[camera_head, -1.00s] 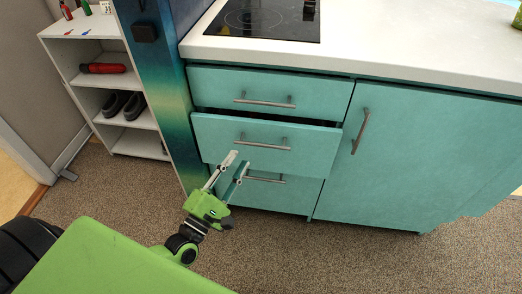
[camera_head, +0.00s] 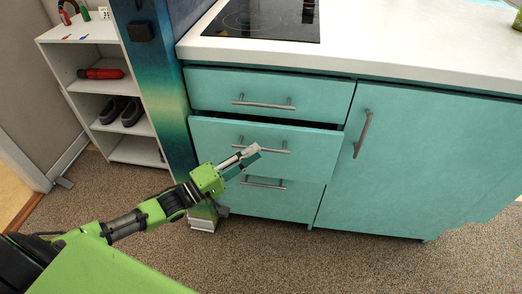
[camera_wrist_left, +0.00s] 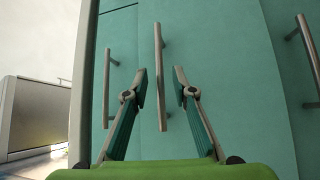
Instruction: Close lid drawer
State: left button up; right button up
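The teal middle drawer (camera_head: 315,150) stands slightly out from the cabinet, with a dark gap along its top edge. Its bar handle (camera_head: 272,149) is partly behind my left gripper (camera_head: 251,154). In the left wrist view, my left gripper (camera_wrist_left: 160,88) is open, its two fingers apart and empty. A bar handle (camera_wrist_left: 159,110) stands upright between and beyond the fingertips there. Contact with the drawer cannot be told. The top drawer (camera_head: 325,95) and bottom drawer (camera_head: 300,200) look shut. My right gripper is not in view.
A white countertop (camera_head: 420,45) with a black cooktop (camera_head: 262,22) lies above the drawers. A cabinet door (camera_head: 420,160) is to the right. A blue-green post (camera_head: 160,80) and a white shelf (camera_head: 85,55) stand left. Carpet in front is clear.

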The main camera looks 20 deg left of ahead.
aim_at(269, 124)
pick_arm(q)
jog(key=shift+x, duration=1.8)
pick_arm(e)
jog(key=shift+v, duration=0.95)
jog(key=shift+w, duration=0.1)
